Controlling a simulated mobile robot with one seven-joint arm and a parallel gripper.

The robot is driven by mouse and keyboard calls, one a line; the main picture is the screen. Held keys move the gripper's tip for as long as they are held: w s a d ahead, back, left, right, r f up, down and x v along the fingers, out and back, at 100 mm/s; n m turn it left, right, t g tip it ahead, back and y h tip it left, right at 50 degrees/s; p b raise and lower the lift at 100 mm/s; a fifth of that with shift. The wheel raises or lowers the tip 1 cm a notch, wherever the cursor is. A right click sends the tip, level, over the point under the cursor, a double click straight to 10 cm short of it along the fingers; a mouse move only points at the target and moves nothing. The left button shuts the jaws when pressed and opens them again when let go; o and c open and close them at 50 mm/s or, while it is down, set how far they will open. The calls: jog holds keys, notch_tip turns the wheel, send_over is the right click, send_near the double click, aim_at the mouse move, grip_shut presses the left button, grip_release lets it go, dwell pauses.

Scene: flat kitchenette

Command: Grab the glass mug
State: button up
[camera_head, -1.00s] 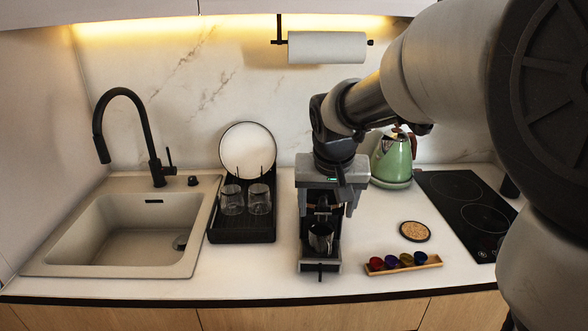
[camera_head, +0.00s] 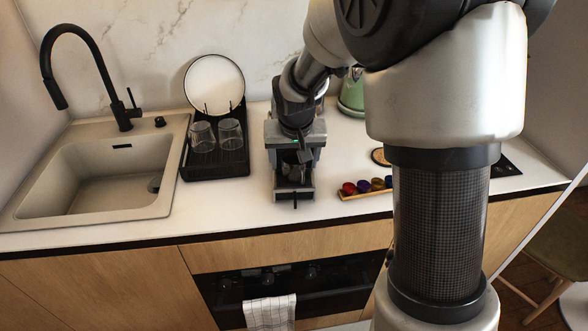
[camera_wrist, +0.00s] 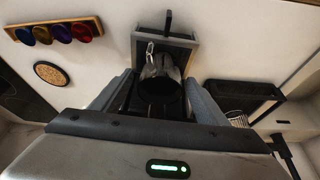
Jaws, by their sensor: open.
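The clear glass mug (camera_head: 294,174) stands in the small grey coffee machine (camera_head: 294,193), above its front tray. In the wrist view the mug (camera_wrist: 159,66) is near the top centre, partly hidden by dark parts, with a handle loop facing the tray's front. My gripper (camera_head: 295,157) points down over the machine, its wide grey body with a green light covering much of it.
Two glasses (camera_head: 216,135) stand in the black drying rack (camera_head: 215,170) at the left, beside the sink (camera_head: 95,180). A wooden tray (camera_head: 362,193) of coloured capsules lies right of the machine. The green kettle (camera_head: 351,95) stands behind. A cork coaster (camera_wrist: 51,74) lies near the capsules.

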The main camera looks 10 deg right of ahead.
jog(key=shift+c, duration=0.5)
jog(key=shift+r, duration=0.1)
jog(key=c, duration=1.3)
jog(key=shift+r, duration=0.2)
jog(key=shift+r, duration=0.55)
jog(key=s+a+b, duration=0.1)
jog(key=s, duration=1.6)
jog(key=shift+s+a+b, duration=0.35)
jog(key=shift+s+a, duration=0.05)
